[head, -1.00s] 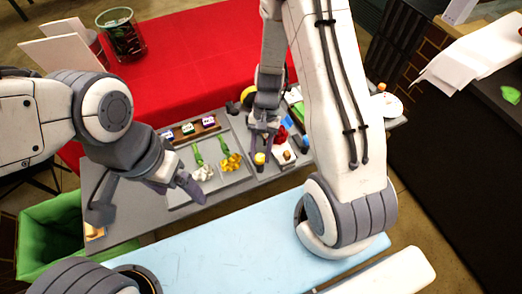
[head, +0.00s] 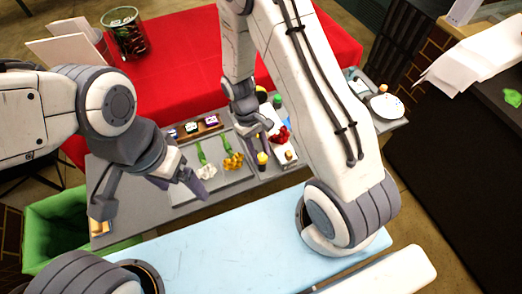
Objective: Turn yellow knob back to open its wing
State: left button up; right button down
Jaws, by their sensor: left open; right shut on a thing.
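The yellow knob (head: 262,158) is a small round-topped piece on the grey work table, right of the tray with the yellow flowers. My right gripper (head: 260,146) reaches down from above, its fingertips at the knob and shut on it. The grip itself is small and partly hidden. The wing belonging to the knob cannot be made out clearly. A pale flat piece (head: 268,116) shows beside the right gripper, but I cannot tell whether it is the wing. My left gripper (head: 150,198) is open and empty over the table's left part, its fingers spread wide.
Yellow flowers (head: 233,161), white flowers (head: 207,171) and green stems lie in the grey tray. Red flowers (head: 280,136) lie right of the knob. A white plate (head: 387,106) stands at the table's right end. A green bin (head: 55,228) is at the lower left.

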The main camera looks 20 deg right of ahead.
jog(key=n, duration=0.2)
jog(key=n+t+h, duration=0.1)
jog(key=n, duration=0.1)
jog(key=n+h, duration=0.1)
jog(key=shift+a+n, duration=0.25)
jog(key=shift+n, duration=0.15)
dwell(0.4)
jog(key=c, duration=0.5)
grip_release()
jog(key=shift+s, duration=0.1)
jog(key=b+v, duration=0.1)
jog(key=v, duration=0.9)
jog(key=shift+r+b, duration=0.3)
jog(key=shift+b, duration=0.1)
jog(key=shift+s+a, duration=0.15)
jog(key=shift+a, duration=0.05)
